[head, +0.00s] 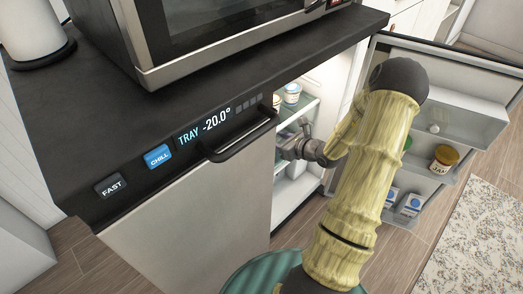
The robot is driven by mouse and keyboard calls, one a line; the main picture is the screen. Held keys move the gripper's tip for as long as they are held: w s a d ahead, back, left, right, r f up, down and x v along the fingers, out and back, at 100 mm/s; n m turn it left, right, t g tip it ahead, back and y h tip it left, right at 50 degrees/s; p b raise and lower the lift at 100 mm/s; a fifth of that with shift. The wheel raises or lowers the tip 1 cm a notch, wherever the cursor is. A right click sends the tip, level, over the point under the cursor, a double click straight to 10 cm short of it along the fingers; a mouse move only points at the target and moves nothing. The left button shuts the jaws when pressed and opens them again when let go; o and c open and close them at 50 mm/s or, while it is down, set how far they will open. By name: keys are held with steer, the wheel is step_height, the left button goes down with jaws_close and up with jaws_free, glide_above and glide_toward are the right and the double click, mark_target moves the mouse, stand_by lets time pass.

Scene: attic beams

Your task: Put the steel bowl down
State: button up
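My arm reaches from the bottom of the head view toward the open fridge. My gripper (300,143) is a small grey metal shape at the fridge opening, in front of the shelves. Its fingers are too small and too hidden to tell whether they are open or shut. I cannot make out a steel bowl; any bowl at the gripper is hidden or not distinguishable from the grey metal. The fridge's glass shelf (302,110) is partly visible, with small jars (291,92) on it. The lower interior is partly covered by my arm.
The open fridge door (490,70) stands at the right, its bins holding an egg (434,128), a jar (443,158) and cartons (410,204). A handled appliance front (190,220) is left of the opening. A microwave (200,45) sits on the dark counter (70,120) above.

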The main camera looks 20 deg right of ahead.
step_height(320, 180, down, 6)
steer(key=b, duration=0.3)
steer(key=shift+f+b, duration=0.1)
steer(key=shift+b, duration=0.25)
step_height(320, 180, down, 4)
steer(key=b, duration=0.2)
steer(key=shift+b, duration=0.3)
steer(key=o, duration=1.2)
